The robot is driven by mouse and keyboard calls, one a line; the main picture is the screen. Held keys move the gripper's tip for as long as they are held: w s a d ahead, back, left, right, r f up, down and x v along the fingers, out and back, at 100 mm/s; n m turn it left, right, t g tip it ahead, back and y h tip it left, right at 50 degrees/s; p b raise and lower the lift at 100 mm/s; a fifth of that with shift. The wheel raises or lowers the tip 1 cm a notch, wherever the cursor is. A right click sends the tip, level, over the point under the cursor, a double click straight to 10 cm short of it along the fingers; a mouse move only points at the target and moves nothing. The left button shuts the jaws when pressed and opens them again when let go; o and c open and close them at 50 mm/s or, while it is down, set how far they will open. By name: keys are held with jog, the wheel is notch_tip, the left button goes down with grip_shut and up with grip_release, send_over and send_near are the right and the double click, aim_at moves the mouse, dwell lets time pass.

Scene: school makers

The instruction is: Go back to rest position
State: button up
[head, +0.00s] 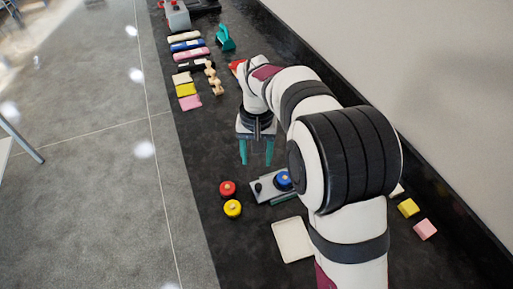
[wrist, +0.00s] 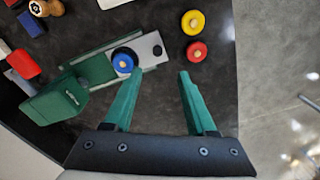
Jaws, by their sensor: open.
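My gripper (head: 256,152) hangs from the arm over the dark counter, its two green fingers apart and nothing between them. In the wrist view my gripper (wrist: 156,84) is also open and empty, above the counter. A blue round piece with a light knob (wrist: 124,61) sits on a grey plate (wrist: 149,47) set in a green holder. The same blue piece (head: 283,180) and plate (head: 262,190) show in the head view, partly hidden by my arm. A red round piece (head: 227,188) and a yellow one (head: 232,208) lie to the left of the plate.
A cream square tray (head: 292,240) lies in front. Yellow (head: 408,207) and pink (head: 425,229) blocks are at the right, near the wall. Several coloured items, including a blue one (head: 188,45), a wooden figure (head: 213,77) and a teal tool (head: 225,38), lie at the back.

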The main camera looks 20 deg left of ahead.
notch_tip(320, 180, up, 3)
jog(key=shift+r, duration=0.2)
jog(key=s+d+r+m+y, duration=0.1)
jog(key=s+d+r+m, duration=0.2)
jog(key=s+d, duration=0.5)
jog(key=s+d+r+m, duration=0.3)
jog(key=s+d, duration=0.1)
jog(key=d, duration=0.8)
jog(key=s+d+f+m, duration=0.3)
jog(key=s+d, duration=0.1)
jog(key=s, duration=0.8)
jog(key=shift+f+y, duration=0.15)
jog(key=shift+y, duration=0.25)
